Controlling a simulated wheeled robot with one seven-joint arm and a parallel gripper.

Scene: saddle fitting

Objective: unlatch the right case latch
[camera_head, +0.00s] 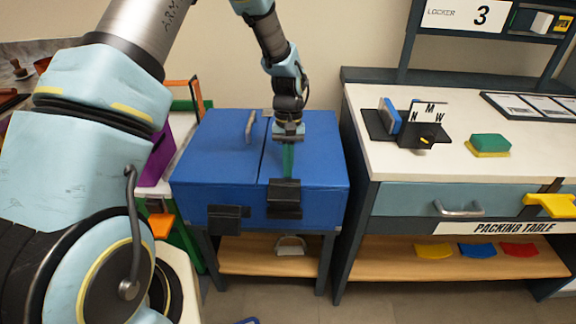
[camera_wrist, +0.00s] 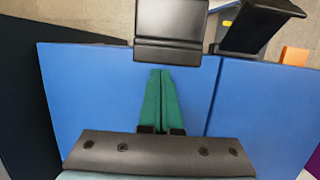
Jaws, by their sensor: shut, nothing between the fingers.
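The blue case (camera_head: 215,155) is closed, with two black latches on its front. The right case latch (camera_head: 285,198) lies over the front edge of the lid; in the wrist view it is the latch (camera_wrist: 168,25) straight ahead of the fingertips. The left latch (camera_head: 228,218) hangs lower and juts outward; it shows tilted in the wrist view (camera_wrist: 262,25). My gripper (camera_head: 289,174) points down over the lid just behind the right latch. Its green fingers (camera_wrist: 161,75) are together and empty, with tips at the latch's near edge. I cannot tell whether they touch it.
A grey handle (camera_head: 250,127) stands on the lid left of my gripper. The packing table (camera_head: 400,170) is close on the right, with a small organizer (camera_head: 405,125) and a green-yellow sponge (camera_head: 489,145) on top. A purple item (camera_head: 156,160) is at the left. The floor in front is mostly clear.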

